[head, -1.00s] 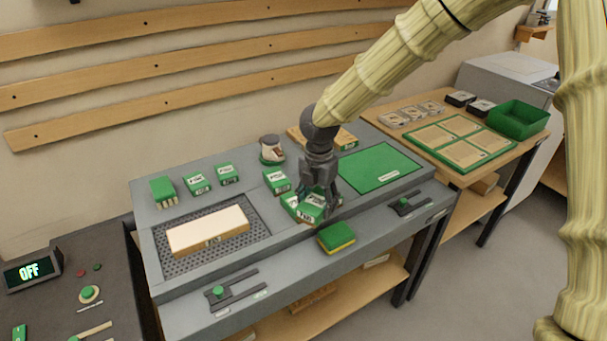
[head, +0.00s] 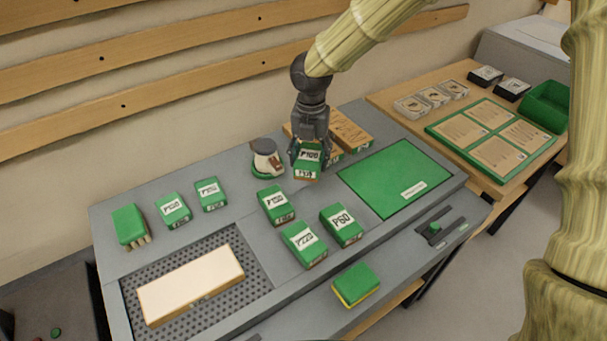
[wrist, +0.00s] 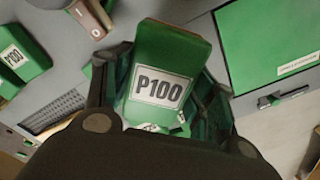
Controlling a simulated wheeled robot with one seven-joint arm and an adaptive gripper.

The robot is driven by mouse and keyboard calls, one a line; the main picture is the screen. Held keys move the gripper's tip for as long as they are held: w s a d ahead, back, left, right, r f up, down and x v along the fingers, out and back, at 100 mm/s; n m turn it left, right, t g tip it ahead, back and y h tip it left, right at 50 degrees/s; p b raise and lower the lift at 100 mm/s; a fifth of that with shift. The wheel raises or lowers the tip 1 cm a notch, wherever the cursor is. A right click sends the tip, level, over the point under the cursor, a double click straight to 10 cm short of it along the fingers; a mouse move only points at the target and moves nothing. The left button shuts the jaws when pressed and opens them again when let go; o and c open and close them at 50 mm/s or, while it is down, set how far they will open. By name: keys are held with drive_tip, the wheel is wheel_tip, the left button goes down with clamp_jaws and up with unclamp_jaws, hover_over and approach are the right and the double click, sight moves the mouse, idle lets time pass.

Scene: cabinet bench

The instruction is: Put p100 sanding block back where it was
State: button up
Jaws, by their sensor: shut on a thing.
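The P100 sanding block (head: 308,155), green with a white label, is held in my gripper (head: 309,150) above the back part of the grey bench. In the wrist view the P100 block (wrist: 163,85) sits between the two fingers, label facing the camera. Other green sanding blocks stand on the bench: P60 (head: 342,224) and one that seems to read P220 (head: 303,244) near the front. Another block (head: 276,206) lies left of them. Two more blocks (head: 173,208) (head: 211,194) stand further left.
A cream-and-green object (head: 266,158) stands just left of my gripper. Wooden pieces (head: 350,132) lie behind it. A green mat (head: 390,175) is to the right. A pale wooden board (head: 190,285) lies on a perforated panel. A green-yellow sponge (head: 356,284) is at the front edge.

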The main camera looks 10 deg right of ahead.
sight(309, 192)
drive_tip(key=shift+w, duration=0.1)
drive_tip(key=s+f, duration=0.1)
drive_tip(key=s+f+p, duration=0.1)
drive_tip(key=f, duration=0.2)
drive_tip(key=w+f, duration=0.1)
drive_tip(key=shift+w+f, duration=0.25)
drive_tip(key=shift+f, duration=0.1)
drive_tip(key=shift+w+f, duration=0.25)
drive_tip(key=shift+f, duration=0.05)
drive_tip(key=shift+s+f, duration=0.4)
drive_tip(key=shift+f, duration=0.1)
drive_tip(key=shift+f+p, duration=0.4)
drive_tip(key=shift+f, duration=0.45)
drive_tip(key=shift+w+f, duration=0.2)
drive_tip(key=shift+f, duration=0.1)
drive_tip(key=shift+s+r, duration=0.15)
drive_tip(key=shift+s, duration=0.1)
